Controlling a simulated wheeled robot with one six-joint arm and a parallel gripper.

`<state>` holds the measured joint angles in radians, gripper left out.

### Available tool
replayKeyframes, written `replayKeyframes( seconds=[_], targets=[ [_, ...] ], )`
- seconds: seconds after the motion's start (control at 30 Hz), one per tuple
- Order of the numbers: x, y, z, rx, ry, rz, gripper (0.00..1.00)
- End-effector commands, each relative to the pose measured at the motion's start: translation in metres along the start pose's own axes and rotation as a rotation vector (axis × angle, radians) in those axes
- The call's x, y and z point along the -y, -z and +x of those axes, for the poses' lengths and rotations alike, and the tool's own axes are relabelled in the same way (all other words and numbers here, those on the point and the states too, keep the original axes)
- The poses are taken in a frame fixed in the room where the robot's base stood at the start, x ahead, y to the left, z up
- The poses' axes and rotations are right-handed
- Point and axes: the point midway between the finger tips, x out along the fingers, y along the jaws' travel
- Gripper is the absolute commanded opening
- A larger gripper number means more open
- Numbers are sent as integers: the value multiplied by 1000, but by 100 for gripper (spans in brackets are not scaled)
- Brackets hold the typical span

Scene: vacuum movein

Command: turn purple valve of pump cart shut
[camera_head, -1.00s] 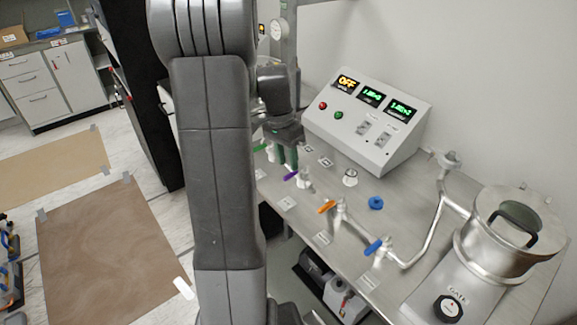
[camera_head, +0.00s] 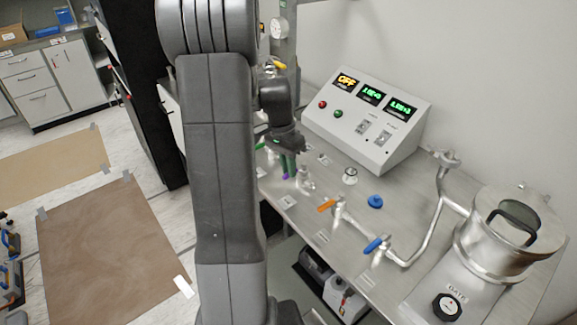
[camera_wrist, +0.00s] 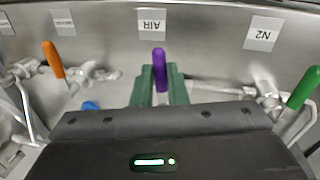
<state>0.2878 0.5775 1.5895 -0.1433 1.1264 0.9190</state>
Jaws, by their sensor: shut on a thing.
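The purple valve handle (camera_wrist: 159,65) stands in the middle of the wrist view, in front of a label reading AIR. My gripper (camera_wrist: 160,88) is shut on it, with a green finger on each side of the handle. In the head view, my gripper (camera_head: 288,165) points down at the far left part of the pump cart top (camera_head: 330,205). Only a little of the purple handle (camera_head: 285,177) shows there, below the fingers. The valve body is mostly hidden by my gripper in the wrist view.
An orange-handled valve (camera_head: 326,206) and a blue-handled valve (camera_head: 373,245) stand nearer on the cart. A green handle (camera_wrist: 303,87) is at the right in the wrist view. The control box (camera_head: 368,120) reads OFF. A steel chamber (camera_head: 495,240) stands at right.

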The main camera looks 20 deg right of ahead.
Motion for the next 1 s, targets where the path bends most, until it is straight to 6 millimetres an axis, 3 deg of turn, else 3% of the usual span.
replayKeyframes(
  seconds=[0.2, 0.5, 0.53, 0.6, 1.0],
  targets=[
    [6, 1, -2, 20, 0, 102, 0],
    [7, 1, -2, 22, 1, 114, 0],
    [7, 1, -2, 22, 1, 114, 19],
    [7, 1, -2, 22, 1, 114, 33],
    [7, 2, -8, 21, 2, 113, 35]
  ],
)
